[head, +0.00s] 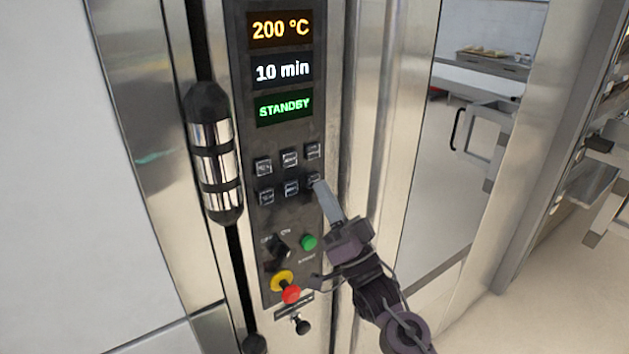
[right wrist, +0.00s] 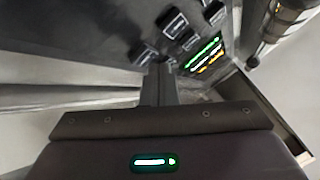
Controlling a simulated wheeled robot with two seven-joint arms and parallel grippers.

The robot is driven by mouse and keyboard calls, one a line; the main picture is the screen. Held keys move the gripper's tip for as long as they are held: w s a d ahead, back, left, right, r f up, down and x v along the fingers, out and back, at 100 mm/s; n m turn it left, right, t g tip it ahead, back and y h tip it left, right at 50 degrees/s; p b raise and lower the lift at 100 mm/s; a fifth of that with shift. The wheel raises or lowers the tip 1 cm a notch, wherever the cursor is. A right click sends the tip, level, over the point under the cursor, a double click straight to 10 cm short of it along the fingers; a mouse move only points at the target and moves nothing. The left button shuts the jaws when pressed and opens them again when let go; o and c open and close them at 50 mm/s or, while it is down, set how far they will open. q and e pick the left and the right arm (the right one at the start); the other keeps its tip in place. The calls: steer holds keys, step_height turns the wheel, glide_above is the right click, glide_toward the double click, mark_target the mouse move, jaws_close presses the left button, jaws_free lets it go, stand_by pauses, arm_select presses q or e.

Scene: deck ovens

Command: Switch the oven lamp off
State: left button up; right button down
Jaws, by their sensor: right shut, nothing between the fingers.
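The oven's control panel (head: 284,139) is dark, with readouts of 200 °C, 10 min and STANDBY. Below them are two rows of small dark buttons whose labels are too small to read. My right gripper (head: 321,188) is shut and empty, its tip at the lower-right button (head: 313,179), which it partly covers. I cannot tell whether it touches. In the right wrist view the shut fingers (right wrist: 160,72) point towards the buttons (right wrist: 172,22). The oven lamp itself cannot be made out. My left gripper is not in view.
Below the buttons are a dark rotary switch (head: 278,247), a green button (head: 309,242) and a red knob on a yellow base (head: 290,293). A handle with steel bands (head: 213,152) stands left of the panel. Open floor (head: 470,310) lies to the right.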

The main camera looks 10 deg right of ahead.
steer(key=s+d+p, duration=0.1)
steer(key=s+d, duration=0.1)
steer(key=s, duration=0.3)
steer(key=shift+s, duration=0.35)
